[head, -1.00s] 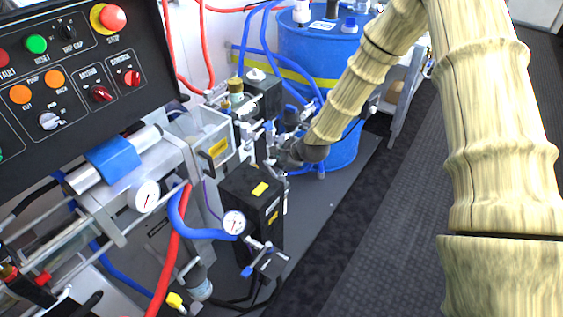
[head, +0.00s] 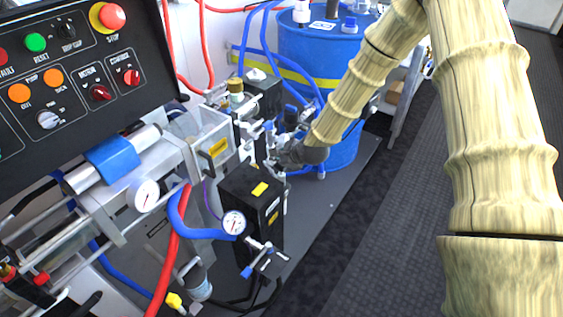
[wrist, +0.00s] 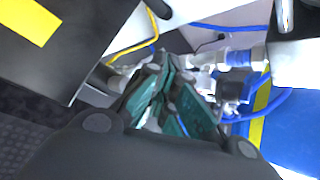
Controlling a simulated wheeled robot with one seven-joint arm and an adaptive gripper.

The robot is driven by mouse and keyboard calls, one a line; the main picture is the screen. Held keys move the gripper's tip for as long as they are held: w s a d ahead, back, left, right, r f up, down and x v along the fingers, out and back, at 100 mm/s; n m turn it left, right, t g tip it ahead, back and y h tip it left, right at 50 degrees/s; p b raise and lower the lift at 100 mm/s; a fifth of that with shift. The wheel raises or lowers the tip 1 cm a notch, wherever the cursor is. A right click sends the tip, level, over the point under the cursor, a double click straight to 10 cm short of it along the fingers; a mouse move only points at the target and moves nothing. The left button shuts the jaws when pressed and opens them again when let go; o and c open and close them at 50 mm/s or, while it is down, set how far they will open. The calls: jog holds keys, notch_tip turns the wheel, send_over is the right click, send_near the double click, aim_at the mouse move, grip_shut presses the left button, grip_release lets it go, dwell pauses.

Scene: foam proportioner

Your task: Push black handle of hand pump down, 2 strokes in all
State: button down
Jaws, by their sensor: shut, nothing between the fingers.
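My gripper (head: 280,156) is at the pump fittings behind the black box, with its dark body at the end of my bamboo-patterned arm. In the wrist view its teal-padded fingers (wrist: 168,88) are together, with nothing held between them. Metal and white fittings (wrist: 212,62) lie just beyond the fingers. I cannot make out the black handle of the hand pump for certain in either view; it may be hidden by my gripper or the fittings. Contact between the fingers and any part cannot be told.
A black box with yellow labels (head: 240,200) stands just in front of my gripper. A blue drum (head: 340,75) stands behind. The control panel (head: 75,85), pressure gauges (head: 233,223) and hoses crowd the left. Dark floor (head: 385,230) at right is free.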

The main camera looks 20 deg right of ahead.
jog(key=shift+f+b, duration=0.4)
jog(key=shift+f, duration=0.4)
dwell(0.9)
jog(key=shift+r, duration=0.1)
jog(key=shift+r+p, duration=1.45)
jog(key=shift+r, duration=0.55)
jog(key=shift+r, duration=0.1)
notch_tip(320, 180, up, 5)
jog(key=p, duration=0.3)
dwell(1.6)
